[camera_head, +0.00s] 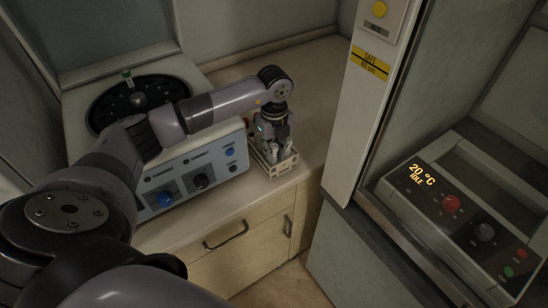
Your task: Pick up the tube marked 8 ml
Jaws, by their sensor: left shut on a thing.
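A small pale rack (279,169) stands near the front edge of the counter, right of the centrifuge. It holds several small tubes (287,149), some clear with pale parts. Marks on the tubes are too small to read, so I cannot tell which is 8 ml. My left gripper (274,144) points down over the rack with its fingers among the tube tops. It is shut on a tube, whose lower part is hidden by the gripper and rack. My right gripper is not in view.
A centrifuge (200,172) with blue and black knobs stands left of the rack, with a green-capped tube (127,77) in its open rotor. A tall cabinet panel (366,100) and a device reading 20 °C IDLE (450,205) are at right. The counter (305,85) behind the rack is clear.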

